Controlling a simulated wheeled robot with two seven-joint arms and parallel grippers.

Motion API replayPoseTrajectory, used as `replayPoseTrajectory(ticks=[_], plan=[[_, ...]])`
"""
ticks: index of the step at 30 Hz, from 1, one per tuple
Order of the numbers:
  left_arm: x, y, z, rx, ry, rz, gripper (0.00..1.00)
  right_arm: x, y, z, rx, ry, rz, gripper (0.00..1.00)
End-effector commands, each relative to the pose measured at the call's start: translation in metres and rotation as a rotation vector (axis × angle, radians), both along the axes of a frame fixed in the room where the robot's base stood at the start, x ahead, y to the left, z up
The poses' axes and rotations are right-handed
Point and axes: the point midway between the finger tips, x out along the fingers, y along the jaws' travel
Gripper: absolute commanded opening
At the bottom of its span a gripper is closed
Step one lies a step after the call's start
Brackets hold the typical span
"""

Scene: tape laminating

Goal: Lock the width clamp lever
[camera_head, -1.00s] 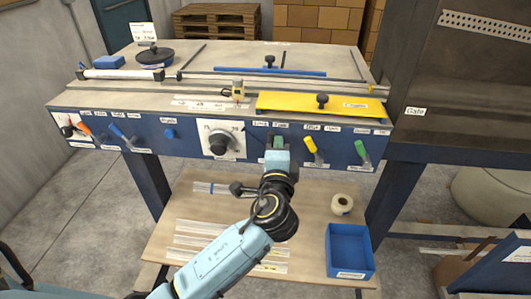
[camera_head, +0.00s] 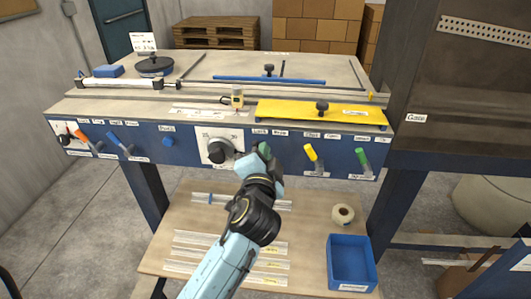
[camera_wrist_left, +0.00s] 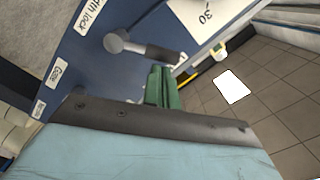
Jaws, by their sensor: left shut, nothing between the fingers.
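The width clamp lever (camera_wrist_left: 158,52) shows in the left wrist view as a dark handle running from a round grey pivot, beside a partly cut-off label ending in "th lock" (camera_wrist_left: 90,14). My left gripper (camera_head: 264,150) is at the front of the blue panel, just right of the black width dial (camera_head: 220,150). Its green fingers (camera_wrist_left: 160,88) are shut with nothing between them, and appear close beside the dark handle; whether they touch it I cannot tell. In the head view my gripper hides the lever. My right gripper is not in view.
A yellow-handled lever (camera_head: 311,152) and a green-handled lever (camera_head: 362,158) stand to the right on the panel. Orange (camera_head: 82,137) and blue levers are at the left. A yellow plate (camera_head: 300,112) lies above. A blue bin (camera_head: 350,265) and tape roll (camera_head: 342,214) are on the lower shelf.

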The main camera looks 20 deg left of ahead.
Motion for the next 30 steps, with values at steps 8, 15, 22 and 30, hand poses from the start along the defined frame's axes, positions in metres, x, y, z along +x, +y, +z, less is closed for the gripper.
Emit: replayPoseTrajectory(ticks=[8,15,22,30], plan=[[0.0,0.0,0.0,-0.003,-0.001,0.0,0.0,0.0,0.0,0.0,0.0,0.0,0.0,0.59],[0.0,-0.003,0.002,-0.003,0.0,0.0,0.0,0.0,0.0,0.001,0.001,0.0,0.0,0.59],[0.002,-0.034,0.022,-0.008,-0.002,-0.002,0.0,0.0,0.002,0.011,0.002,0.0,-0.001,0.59],[-0.056,-0.056,0.019,-0.006,0.002,-0.001,0.0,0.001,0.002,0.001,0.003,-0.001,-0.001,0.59]])
